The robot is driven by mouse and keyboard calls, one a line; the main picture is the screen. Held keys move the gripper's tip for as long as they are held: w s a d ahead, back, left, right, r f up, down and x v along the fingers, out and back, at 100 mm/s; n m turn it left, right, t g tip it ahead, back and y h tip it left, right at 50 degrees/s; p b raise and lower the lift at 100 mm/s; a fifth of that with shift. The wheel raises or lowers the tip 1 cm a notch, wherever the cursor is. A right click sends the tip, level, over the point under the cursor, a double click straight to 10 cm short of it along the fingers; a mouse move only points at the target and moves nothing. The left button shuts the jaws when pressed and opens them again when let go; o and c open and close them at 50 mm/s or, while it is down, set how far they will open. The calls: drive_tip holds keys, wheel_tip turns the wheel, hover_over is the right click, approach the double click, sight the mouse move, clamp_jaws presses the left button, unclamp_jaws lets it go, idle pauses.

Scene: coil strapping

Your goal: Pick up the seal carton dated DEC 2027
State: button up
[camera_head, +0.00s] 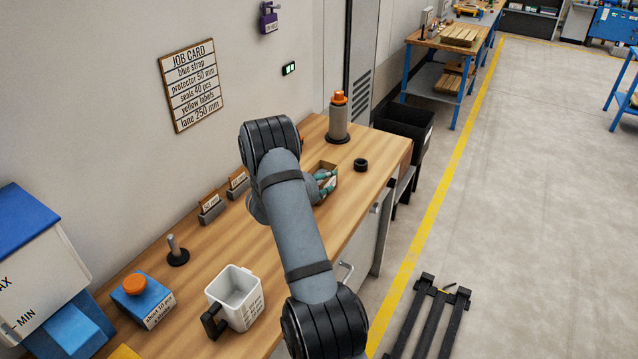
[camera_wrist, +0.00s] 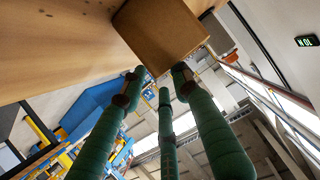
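A plain brown carton (camera_wrist: 160,32) fills the top middle of the wrist view, beside the wooden bench surface. In the head view a brown box (camera_head: 331,169) sits on the bench, partly hidden behind my arm and green fingers. No date can be read on the faces I see. My gripper (camera_wrist: 157,78) has three green fingers, spread apart. Their tips are close to the carton's near edges; I cannot tell whether they touch it. In the head view my gripper (camera_head: 324,182) is low over the bench at the box.
A black ring (camera_head: 361,165) and a grey post with an orange top (camera_head: 339,118) stand beyond on the bench (camera_head: 215,255). Two small labelled holders (camera_head: 211,207) stand near the wall. A white mug-like container (camera_head: 236,296) and a blue box with an orange knob (camera_head: 143,300) are nearer.

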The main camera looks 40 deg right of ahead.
drive_tip(key=x, duration=0.2)
drive_tip(key=p+x, duration=0.1)
drive_tip(key=x, duration=0.1)
drive_tip(key=shift+w+d+f, duration=0.1)
drive_tip(key=shift+w+f, duration=0.05)
drive_tip(key=shift+w, duration=0.15)
drive_tip(key=shift+c, duration=0.7)
clamp_jaws()
